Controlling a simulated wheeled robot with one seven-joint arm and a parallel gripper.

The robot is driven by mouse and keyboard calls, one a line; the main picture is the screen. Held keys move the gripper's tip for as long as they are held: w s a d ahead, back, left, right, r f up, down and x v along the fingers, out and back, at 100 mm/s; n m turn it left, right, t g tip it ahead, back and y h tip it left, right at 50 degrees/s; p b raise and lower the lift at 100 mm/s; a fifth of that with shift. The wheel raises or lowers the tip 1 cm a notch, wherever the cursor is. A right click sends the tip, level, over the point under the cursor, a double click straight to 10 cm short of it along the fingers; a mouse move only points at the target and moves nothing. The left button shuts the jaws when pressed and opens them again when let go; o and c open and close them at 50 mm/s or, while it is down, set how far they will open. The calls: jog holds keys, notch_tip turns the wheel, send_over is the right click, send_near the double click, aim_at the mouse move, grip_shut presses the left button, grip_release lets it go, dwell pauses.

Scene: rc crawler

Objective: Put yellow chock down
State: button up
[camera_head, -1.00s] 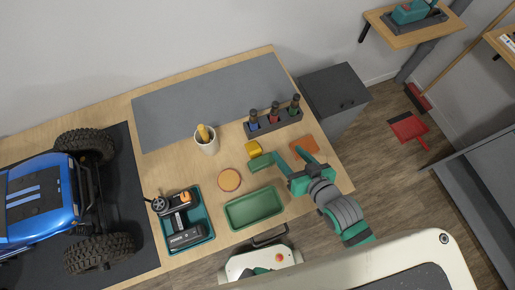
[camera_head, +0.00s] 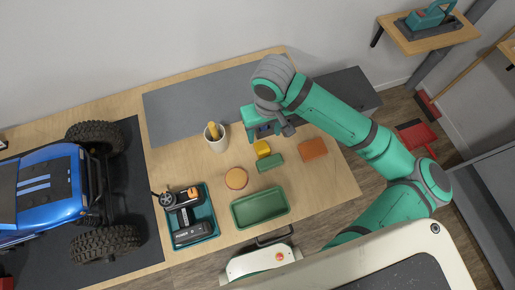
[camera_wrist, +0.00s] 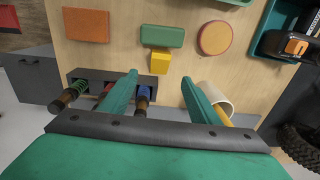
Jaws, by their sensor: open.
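The yellow chock (camera_head: 262,149) rests on the wooden workbench (camera_head: 335,182), beside a green block (camera_head: 270,164). In the wrist view the yellow chock (camera_wrist: 160,62) lies beyond my fingertips, against or very close to the green block (camera_wrist: 162,36); I cannot tell if they touch. My gripper (camera_wrist: 160,80) is open, with nothing between its two teal fingers. In the head view my gripper (camera_head: 264,130) is over the bench on the wall side of the chock, and its fingers are mostly hidden by its own body.
A tool rack (camera_wrist: 158,82) with screwdrivers lies under my left finger in the wrist view. A white cup (camera_head: 216,143) stands left of my gripper. An orange block (camera_head: 313,149), a round orange piece (camera_head: 236,178), a green tray (camera_head: 236,212) and a teal tray (camera_head: 213,215) lie around.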

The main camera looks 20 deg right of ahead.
aim_at(263, 148)
jog(key=shift+a+f, duration=0.2)
jog(key=shift+f, duration=4.8)
jog(key=c, duration=1.3)
jog(key=shift+r, duration=0.1)
